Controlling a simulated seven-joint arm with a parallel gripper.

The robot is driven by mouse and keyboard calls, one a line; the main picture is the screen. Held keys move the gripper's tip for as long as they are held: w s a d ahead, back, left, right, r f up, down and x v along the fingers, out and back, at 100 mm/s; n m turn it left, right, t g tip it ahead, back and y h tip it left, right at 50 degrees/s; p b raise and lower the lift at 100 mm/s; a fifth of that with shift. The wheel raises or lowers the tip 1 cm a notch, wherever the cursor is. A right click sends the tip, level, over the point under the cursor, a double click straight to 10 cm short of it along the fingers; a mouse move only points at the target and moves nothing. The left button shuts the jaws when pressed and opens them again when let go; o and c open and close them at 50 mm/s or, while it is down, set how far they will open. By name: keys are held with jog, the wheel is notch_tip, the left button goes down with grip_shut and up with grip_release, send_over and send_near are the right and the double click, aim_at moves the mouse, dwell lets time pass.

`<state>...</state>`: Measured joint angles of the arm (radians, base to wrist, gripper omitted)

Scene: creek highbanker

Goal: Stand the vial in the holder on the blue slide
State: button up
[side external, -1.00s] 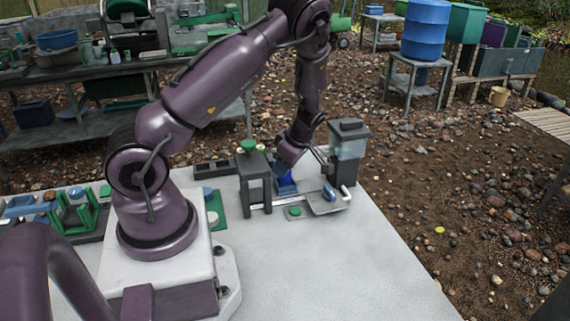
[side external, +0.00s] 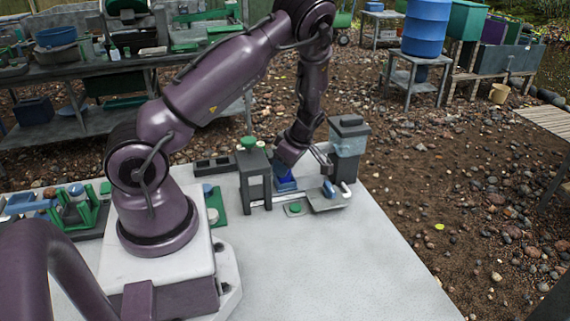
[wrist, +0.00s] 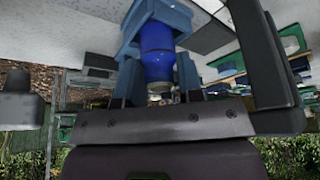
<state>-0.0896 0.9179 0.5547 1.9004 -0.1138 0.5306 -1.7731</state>
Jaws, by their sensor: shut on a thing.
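The vial (wrist: 158,62) is a dark blue cylinder in the wrist view, standing between two blue-grey uprights. My gripper (side external: 286,168) points down over the work and is shut on the vial. In the side view the vial is mostly hidden by my gripper. The blue slide (side external: 286,187) shows just under my gripper, as a small blue patch. Blue-grey parts (wrist: 160,12) close around the vial's far end in the wrist view. I cannot tell which of these belong to the holder, or whether the vial is seated in it.
A dark grey stand (side external: 256,184) with a green knob is close on the left of my gripper. A grey tower with a clear tank (side external: 349,146) is close on the right. A plate with a green button (side external: 296,209) lies in front. The front table (side external: 340,265) is clear.

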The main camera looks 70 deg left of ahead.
jog(key=shift+f, duration=0.2)
jog(key=o, duration=1)
jog(key=shift+r, duration=3.8)
